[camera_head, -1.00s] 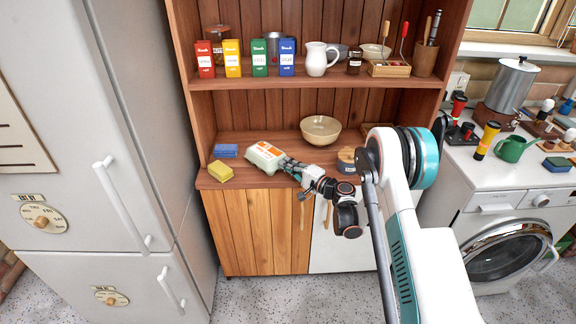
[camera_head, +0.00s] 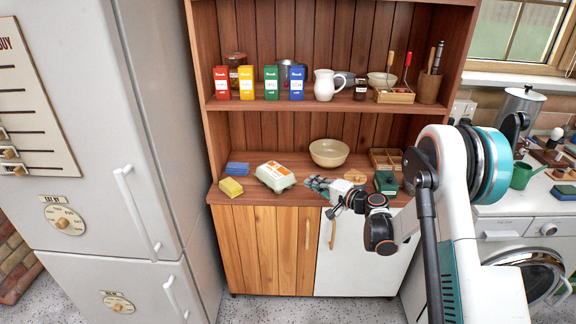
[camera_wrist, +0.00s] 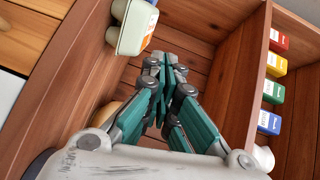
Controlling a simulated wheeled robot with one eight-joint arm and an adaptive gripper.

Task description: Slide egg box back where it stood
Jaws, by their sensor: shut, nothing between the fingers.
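The egg box (camera_head: 275,177), pale with an orange and white label, sits on the wooden counter of the dresser, left of the middle. It also shows at the top of the wrist view (camera_wrist: 131,26). My gripper (camera_head: 310,183) is just right of the egg box, low over the counter, with a small gap between them. In the wrist view my gripper's teal fingers (camera_wrist: 163,68) are closed together with nothing between them.
A yellow sponge (camera_head: 231,187) and a blue block (camera_head: 237,169) lie left of the egg box. A cream bowl (camera_head: 328,152) stands behind my gripper. A dark green item (camera_head: 386,182) and a wooden divided tray (camera_head: 385,158) are to the right. Tins (camera_head: 271,83) line the shelf above.

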